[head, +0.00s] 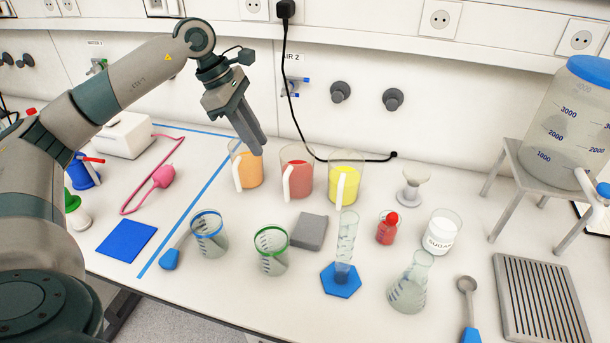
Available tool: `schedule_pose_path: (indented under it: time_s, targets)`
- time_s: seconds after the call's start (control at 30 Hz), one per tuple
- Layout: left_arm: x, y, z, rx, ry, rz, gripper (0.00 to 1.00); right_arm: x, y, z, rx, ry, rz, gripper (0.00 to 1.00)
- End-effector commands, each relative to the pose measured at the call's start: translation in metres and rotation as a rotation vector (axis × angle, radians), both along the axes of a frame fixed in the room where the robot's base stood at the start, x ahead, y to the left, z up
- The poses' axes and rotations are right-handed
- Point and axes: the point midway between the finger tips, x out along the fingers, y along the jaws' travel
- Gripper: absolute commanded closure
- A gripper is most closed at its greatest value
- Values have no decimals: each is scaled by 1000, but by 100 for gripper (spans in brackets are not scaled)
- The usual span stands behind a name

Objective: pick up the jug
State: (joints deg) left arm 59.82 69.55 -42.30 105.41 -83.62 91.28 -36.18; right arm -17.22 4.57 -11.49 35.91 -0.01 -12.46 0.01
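Three clear jugs with white handles stand in a row at the back middle of the bench: one with orange liquid (251,172), one with red liquid (303,180) and one with yellow liquid (352,184). My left gripper (256,146) points down at the rim of the orange jug and hides part of its top. Its fingers overlap from this angle, so I cannot tell if they are open or touch the jug. The orange jug stands upright on the bench. My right gripper is out of view.
Blue-rimmed (209,234) and green-rimmed (271,250) beakers, a grey block (309,232), a measuring cylinder (346,245) and a flask (408,286) stand in front of the jugs. A large tank (570,120) is on a stand at right. Blue tape (185,222) marks the left area.

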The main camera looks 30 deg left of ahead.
Motion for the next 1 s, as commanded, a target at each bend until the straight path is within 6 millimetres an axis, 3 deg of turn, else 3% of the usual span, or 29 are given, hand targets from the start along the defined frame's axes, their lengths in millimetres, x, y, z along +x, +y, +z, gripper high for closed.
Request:
schedule_pose_path:
  time_s: [0.37,0.57,1.0]
  targets:
    - [0,0,0,0,0,0,79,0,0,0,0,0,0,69]
    - [2,-5,-11,0,2,0,79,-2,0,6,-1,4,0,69]
    - [15,-30,-78,-2,4,0,79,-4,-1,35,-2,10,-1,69]
